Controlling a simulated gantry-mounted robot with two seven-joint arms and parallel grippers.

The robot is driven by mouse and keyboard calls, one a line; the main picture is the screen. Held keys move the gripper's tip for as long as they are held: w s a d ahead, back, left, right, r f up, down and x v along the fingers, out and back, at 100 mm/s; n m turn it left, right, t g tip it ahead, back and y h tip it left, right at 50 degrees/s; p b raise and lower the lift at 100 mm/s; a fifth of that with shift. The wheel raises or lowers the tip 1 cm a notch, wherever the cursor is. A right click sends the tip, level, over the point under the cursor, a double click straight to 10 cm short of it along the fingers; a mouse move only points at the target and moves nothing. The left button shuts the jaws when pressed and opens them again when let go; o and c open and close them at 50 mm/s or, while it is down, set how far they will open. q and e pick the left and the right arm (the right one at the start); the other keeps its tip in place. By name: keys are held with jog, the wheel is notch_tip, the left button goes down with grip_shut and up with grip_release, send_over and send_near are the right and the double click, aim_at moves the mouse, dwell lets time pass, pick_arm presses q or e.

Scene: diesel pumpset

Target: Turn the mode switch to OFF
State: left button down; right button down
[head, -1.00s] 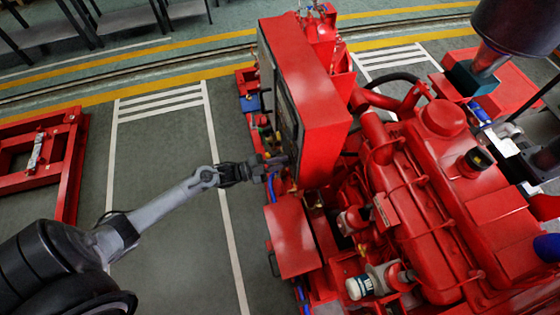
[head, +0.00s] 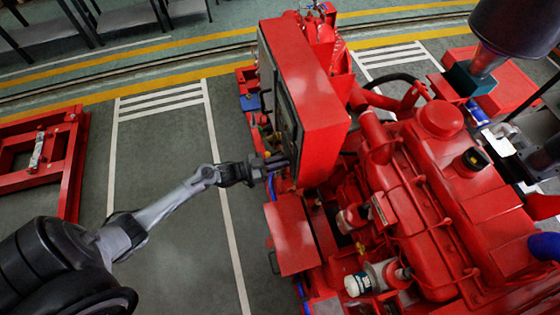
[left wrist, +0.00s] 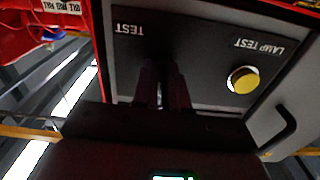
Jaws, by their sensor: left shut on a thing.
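The red control cabinet (head: 311,110) stands on the pumpset, its panel side facing left and seen nearly edge-on in the head view. My left gripper (head: 279,162) is at the lower part of that panel. In the left wrist view the gripper (left wrist: 163,88) points at a dark panel (left wrist: 200,52) with upside-down labels. Its two dark fingers are close together, shut on the mode switch, which is mostly hidden between them. An upside-down TEST label (left wrist: 129,29) shows just above the fingers. The switch's pointing direction cannot be told. My right gripper is not in view.
A yellow round button (left wrist: 243,80) by the LAMP TEST label is right of the fingers. A dark handle (left wrist: 280,130) sticks out at the panel's right edge. The red engine (head: 440,210) fills the right side; clear floor (head: 160,160) lies left of the pumpset.

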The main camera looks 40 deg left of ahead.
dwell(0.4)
pick_arm(q)
jog(key=c, duration=1.2)
grip_release()
jog(key=shift+o, duration=0.2)
jog(key=b+v, duration=0.2)
jog(key=v, duration=0.8)
jog(key=shift+s+a, duration=0.2)
jog(key=shift+s, duration=0.15)
